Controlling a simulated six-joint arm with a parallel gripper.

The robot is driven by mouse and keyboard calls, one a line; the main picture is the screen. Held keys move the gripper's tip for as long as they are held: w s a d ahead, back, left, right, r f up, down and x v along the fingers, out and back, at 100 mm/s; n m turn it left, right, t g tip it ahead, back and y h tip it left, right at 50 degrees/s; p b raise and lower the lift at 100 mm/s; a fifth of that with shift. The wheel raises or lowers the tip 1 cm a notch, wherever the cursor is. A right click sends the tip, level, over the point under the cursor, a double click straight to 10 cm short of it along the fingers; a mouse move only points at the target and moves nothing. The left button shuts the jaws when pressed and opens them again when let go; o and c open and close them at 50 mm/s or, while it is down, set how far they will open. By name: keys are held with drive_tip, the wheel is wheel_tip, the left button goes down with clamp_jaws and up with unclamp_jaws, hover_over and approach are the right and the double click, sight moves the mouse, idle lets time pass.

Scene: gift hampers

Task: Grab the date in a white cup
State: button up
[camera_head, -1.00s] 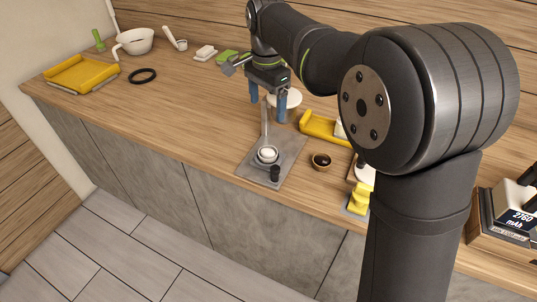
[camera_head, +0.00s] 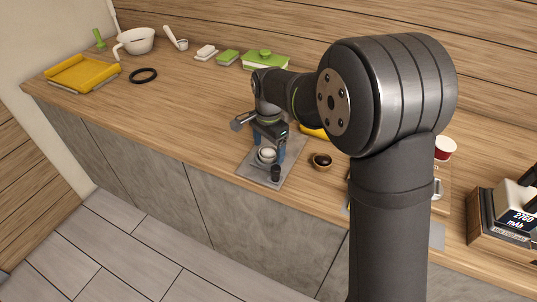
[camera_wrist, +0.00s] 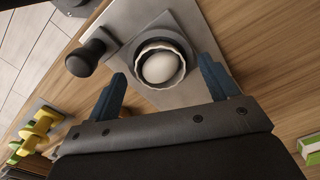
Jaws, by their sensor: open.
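A white cup (camera_head: 267,160) stands on a grey plate (camera_head: 252,171) near the counter's front edge. In the wrist view the cup (camera_wrist: 146,49) has a scalloped rim and holds a smooth, pale, egg-shaped thing (camera_wrist: 160,68). This pale thing is the only content I see in the cup; nothing brown like a date shows there. My gripper (camera_head: 269,148) is low over the plate, pointing down. In the wrist view my open gripper (camera_wrist: 162,70) has one blue finger on each side of the cup, with gaps, and holds nothing.
A dark knob-topped piece (camera_head: 276,173) stands on the plate close to the cup; the wrist view shows it too (camera_wrist: 87,57). A small dark bowl (camera_head: 321,162) with brown content sits to the right. A yellow tray (camera_head: 84,74) is far left. The left-middle counter is clear.

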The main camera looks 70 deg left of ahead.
drive_tip(key=shift+f, duration=0.3)
drive_tip(key=c, duration=1.1)
drive_tip(key=shift+o, duration=0.2)
